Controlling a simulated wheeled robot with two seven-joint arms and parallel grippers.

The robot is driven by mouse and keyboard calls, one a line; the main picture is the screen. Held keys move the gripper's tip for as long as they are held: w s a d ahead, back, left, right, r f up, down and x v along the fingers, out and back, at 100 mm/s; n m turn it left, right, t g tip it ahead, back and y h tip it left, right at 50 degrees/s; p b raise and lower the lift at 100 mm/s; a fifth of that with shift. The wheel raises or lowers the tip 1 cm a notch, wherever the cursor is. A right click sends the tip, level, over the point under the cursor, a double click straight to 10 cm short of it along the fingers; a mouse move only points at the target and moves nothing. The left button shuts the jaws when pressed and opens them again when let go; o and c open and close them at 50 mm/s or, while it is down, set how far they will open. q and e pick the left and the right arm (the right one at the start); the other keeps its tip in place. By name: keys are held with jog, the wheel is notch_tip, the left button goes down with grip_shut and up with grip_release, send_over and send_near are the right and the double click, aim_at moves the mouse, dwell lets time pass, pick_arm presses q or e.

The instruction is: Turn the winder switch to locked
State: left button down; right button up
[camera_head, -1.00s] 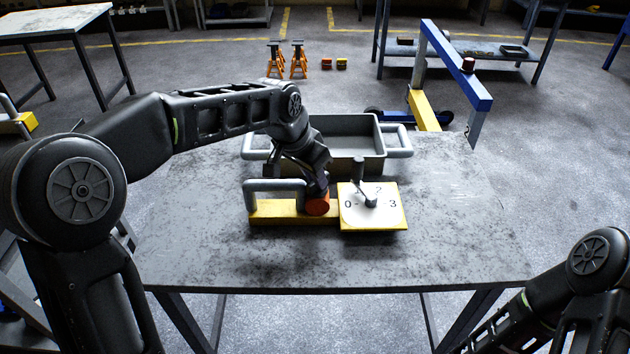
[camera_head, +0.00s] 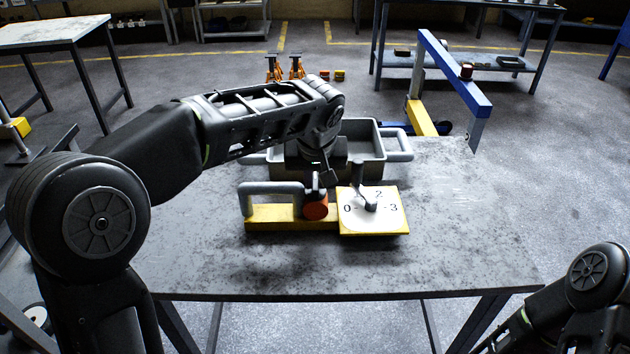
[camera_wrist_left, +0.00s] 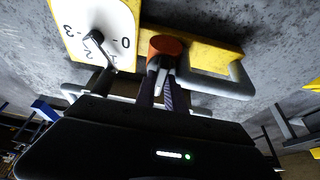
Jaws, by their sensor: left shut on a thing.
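The winder lies on the table, with a yellow base (camera_head: 280,220), a grey loop handle (camera_head: 270,187) and a white dial plate (camera_head: 388,215) marked with numbers. A dark lever (camera_head: 369,205) stands on the dial. The orange-red round switch (camera_head: 316,211) sits between handle and dial; it also shows in the wrist view (camera_wrist_left: 165,46). My left gripper (camera_head: 318,186) comes down from behind it, its fingers (camera_wrist_left: 160,84) shut on the switch's small grip part. The fingers hide much of that part, so its exact setting cannot be read.
A grey tray with side handles (camera_head: 400,152) stands just behind the winder. The grey table (camera_head: 350,270) is clear in front and to the right. A blue and yellow hoist (camera_head: 452,75) stands on the floor beyond. My right arm is at the lower right.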

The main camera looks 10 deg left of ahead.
dwell(0.4)
pick_arm(q)
jog(key=c, duration=1.4)
grip_release()
